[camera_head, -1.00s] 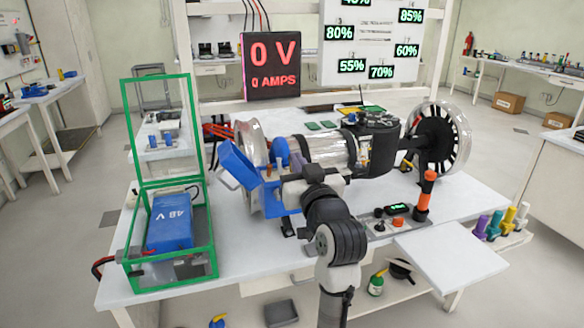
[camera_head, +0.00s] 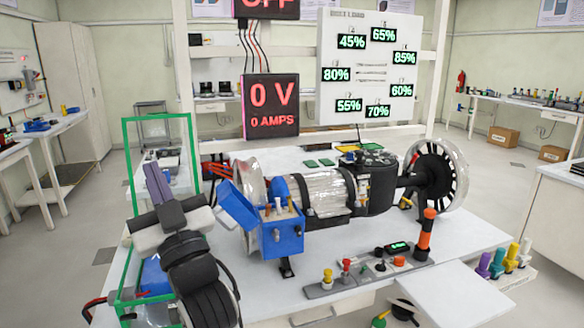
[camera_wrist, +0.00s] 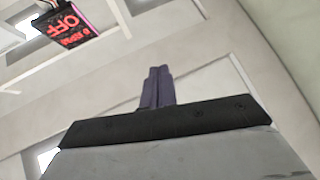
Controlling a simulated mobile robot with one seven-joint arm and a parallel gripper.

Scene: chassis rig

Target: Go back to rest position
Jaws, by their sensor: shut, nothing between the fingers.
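My gripper (camera_head: 158,182) is raised at the left of the bench in the head view, in front of the green-framed box. Its two dark fingers lie together and point up, with nothing between them. The wrist view shows the same closed fingers (camera_wrist: 158,87) against pale wall and beams. My arm hides much of the green frame (camera_head: 127,150) and most of the blue battery inside it.
The motor rig (camera_head: 325,190) with its blue terminal box (camera_head: 283,235) stands on the white bench, right of my gripper. A control panel (camera_head: 360,272) lies at the bench front. A red 0 V display (camera_head: 270,105) hangs behind. Air above the rig is clear.

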